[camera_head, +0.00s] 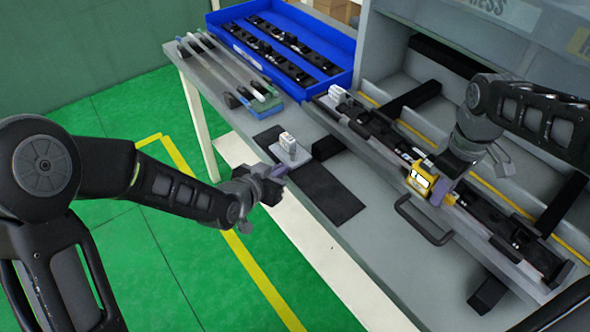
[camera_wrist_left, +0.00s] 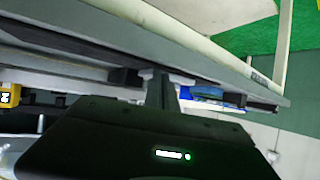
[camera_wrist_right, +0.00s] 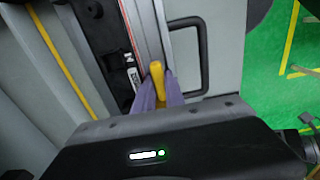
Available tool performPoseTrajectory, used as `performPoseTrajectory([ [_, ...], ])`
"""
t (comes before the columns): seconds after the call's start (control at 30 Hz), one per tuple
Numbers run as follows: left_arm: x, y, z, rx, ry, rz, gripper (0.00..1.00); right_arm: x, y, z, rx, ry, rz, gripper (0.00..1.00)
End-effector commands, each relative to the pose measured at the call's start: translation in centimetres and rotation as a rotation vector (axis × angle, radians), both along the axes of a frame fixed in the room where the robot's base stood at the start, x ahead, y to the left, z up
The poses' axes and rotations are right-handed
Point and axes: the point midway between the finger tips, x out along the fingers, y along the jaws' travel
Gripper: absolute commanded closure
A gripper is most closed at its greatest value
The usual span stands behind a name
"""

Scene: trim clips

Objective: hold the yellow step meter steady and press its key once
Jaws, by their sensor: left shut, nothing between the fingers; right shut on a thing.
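The yellow step meter (camera_head: 419,180) with a lit display sits at the black fixture on the bench, at the right of the head view. My right gripper (camera_head: 440,190) is shut on it from the right side; in the right wrist view the meter (camera_wrist_right: 157,75) shows as a narrow yellow strip between the purple fingers (camera_wrist_right: 158,92). Its key cannot be made out. My left gripper (camera_head: 278,172) is shut and empty, close to the bench's front edge beside a small white block on a plate. The meter (camera_wrist_left: 9,95) also shows at the left edge of the left wrist view.
The long black fixture (camera_head: 385,135) runs along the bench, with a dark handle (camera_head: 424,224) in front. A dark mat (camera_head: 325,192) and a white block (camera_head: 288,143) lie near my left gripper. A blue tray (camera_head: 330,88) with black strips stands at the back.

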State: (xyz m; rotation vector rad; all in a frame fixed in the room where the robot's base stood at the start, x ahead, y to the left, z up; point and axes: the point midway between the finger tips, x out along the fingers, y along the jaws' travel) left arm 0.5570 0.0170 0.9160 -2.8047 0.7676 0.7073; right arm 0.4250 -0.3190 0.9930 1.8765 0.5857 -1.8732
Motion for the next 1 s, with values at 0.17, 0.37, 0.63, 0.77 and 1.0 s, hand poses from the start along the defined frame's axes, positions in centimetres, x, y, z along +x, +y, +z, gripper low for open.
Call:
performPoseTrajectory([
  [0.17, 0.0, 0.0, -0.1, 0.0, 0.0, 0.0, 1.0, -0.1, 0.0, -0.2, 0.001, 0.004, 0.0, 1.0],
  [0.37, 0.0, 0.0, 0.2, -0.001, -0.001, 0.0, 1.0, -0.1, 0.0, -0.2, 0.001, 0.004, 0.0, 1.0],
  [0.63, 0.0, 0.0, 1.7, 0.0, -0.001, 0.0, 1.0, -0.1, 0.0, -0.2, 0.001, 0.004, 0.0, 1.0],
  [0.77, 0.0, 0.0, 2.6, 0.0, -0.002, -0.001, 1.0, -0.1, 0.0, -0.2, 0.001, 0.004, 0.0, 1.0],
  [1.0, 0.0, 0.0, 4.2, 0.0, -0.002, -0.001, 1.0, -0.1, 0.0, -0.2, 0.001, 0.004, 0.0, 1.0],
])
